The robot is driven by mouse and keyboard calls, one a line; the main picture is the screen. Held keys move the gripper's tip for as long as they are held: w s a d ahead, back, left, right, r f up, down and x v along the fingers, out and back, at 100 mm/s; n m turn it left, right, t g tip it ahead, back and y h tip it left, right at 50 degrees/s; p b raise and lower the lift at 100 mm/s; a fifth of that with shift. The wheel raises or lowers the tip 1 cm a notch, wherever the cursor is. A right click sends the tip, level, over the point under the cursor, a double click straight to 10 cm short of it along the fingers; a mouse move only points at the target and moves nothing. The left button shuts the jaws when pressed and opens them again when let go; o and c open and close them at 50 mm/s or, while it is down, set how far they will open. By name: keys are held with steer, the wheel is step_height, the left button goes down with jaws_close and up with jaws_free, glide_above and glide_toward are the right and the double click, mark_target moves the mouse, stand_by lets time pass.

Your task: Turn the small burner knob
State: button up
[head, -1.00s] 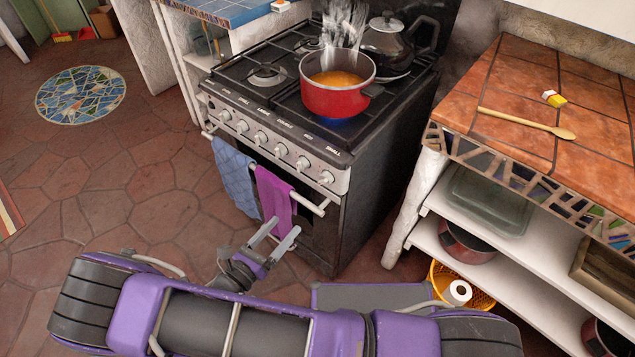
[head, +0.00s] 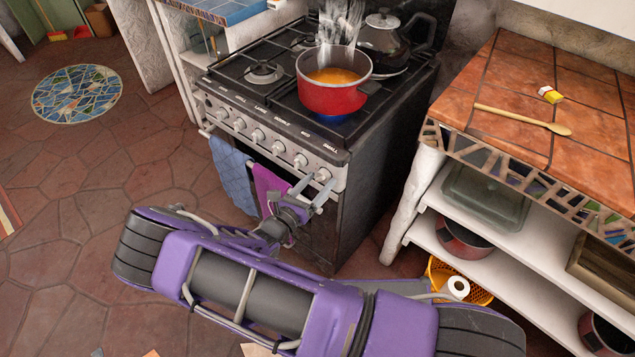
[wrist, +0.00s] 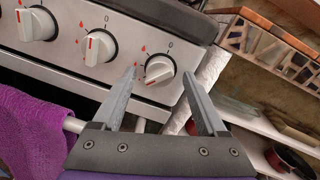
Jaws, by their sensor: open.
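The small burner knob (head: 322,175) is the white one at the right end of the stove's front panel, below the SMALL label. In the wrist view the small burner knob (wrist: 160,70) shows between the fingertips, with a red mark on its lower left side. My gripper (head: 313,187) is open and empty in front of this knob. In the wrist view one finger of my gripper (wrist: 159,74) is on each side of the knob. I cannot tell whether the fingertips touch it.
Other knobs (wrist: 98,47) line the panel to the left. A purple towel (wrist: 32,130) hangs on the oven rail below. A steaming red pot (head: 330,95) stands on a burner with a blue flame. A tiled counter (head: 500,75) with open shelves stands to the right.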

steer(key=shift+c, duration=0.3)
jaws_close()
